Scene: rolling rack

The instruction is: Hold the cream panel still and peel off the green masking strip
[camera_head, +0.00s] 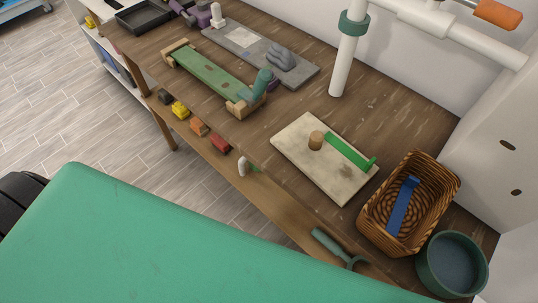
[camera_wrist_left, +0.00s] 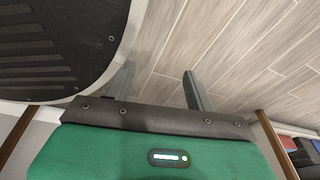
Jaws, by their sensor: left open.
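The cream panel (camera_head: 300,163) lies flat on the wooden bench in the head view. A round wooden knob (camera_head: 316,140) stands on it. The green masking strip (camera_head: 347,150) runs along the panel's back right part, with a small raised end at the right. My left gripper (camera_wrist_left: 157,70) shows only in the left wrist view. Its two fingers are apart with nothing between them, over the plank floor, and the panel is not in that view. My right gripper is in neither view.
A wicker basket (camera_head: 444,190) holding a blue strip (camera_head: 403,205) stands right of the panel, beside a teal bowl (camera_head: 425,270). A white post (camera_head: 346,65) rises behind. A green board (camera_head: 208,75) lies farther left. A lower shelf (camera_head: 262,203) holds small blocks and a tool.

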